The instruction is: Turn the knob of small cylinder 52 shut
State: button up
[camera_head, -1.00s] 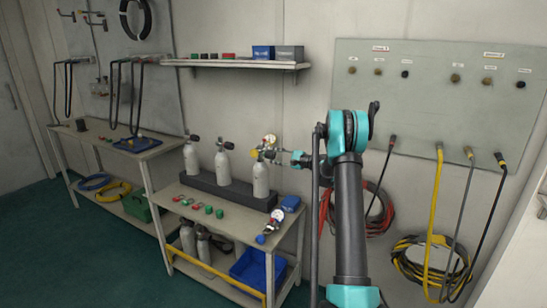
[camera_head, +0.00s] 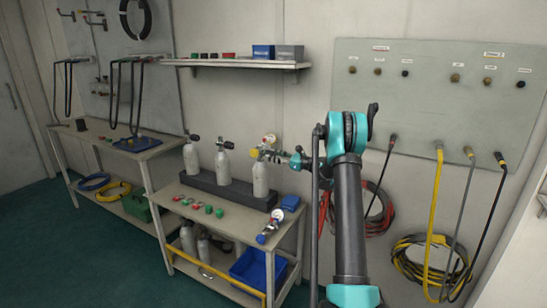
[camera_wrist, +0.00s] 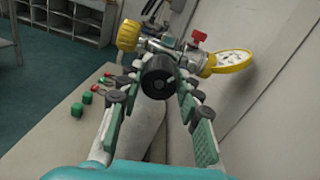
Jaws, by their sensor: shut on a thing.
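Three small pale grey cylinders stand in a dark rack on the bench. I cannot read their numbers. My gripper (camera_head: 284,156) is at the valve of the rightmost cylinder (camera_head: 260,180). In the wrist view, my gripper (camera_wrist: 155,88) has its two fingers on either side of a round black knob (camera_wrist: 158,73) and is shut on it. Beyond the knob is the metal valve fitting, with a yellow knob (camera_wrist: 128,35), a red handle (camera_wrist: 199,36) and a yellow-rimmed gauge (camera_wrist: 232,61). The fingers and the knob hide part of the valve.
The dark rack (camera_head: 208,186) holds the cylinders. Red and green caps (camera_head: 208,209) lie in front of it. A second gauge fitting (camera_head: 271,227) is at the bench's right front corner. A blue crate (camera_head: 250,268) is below. The wall panel (camera_head: 440,100) with hoses is on the right.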

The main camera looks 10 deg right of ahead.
jog(key=m, duration=0.5)
jog(key=shift+f+m, duration=0.1)
jog(key=shift+m, duration=0.3)
jog(key=m, duration=0.5)
jog(key=shift+t, duration=0.4)
jog(key=o, duration=1.2)
jog(key=shift+c, duration=0.2)
jog(key=shift+s, duration=0.1)
jog(key=v, duration=1.1)
jog(key=shift+s+d, duration=0.25)
jog(key=shift+d, duration=0.1)
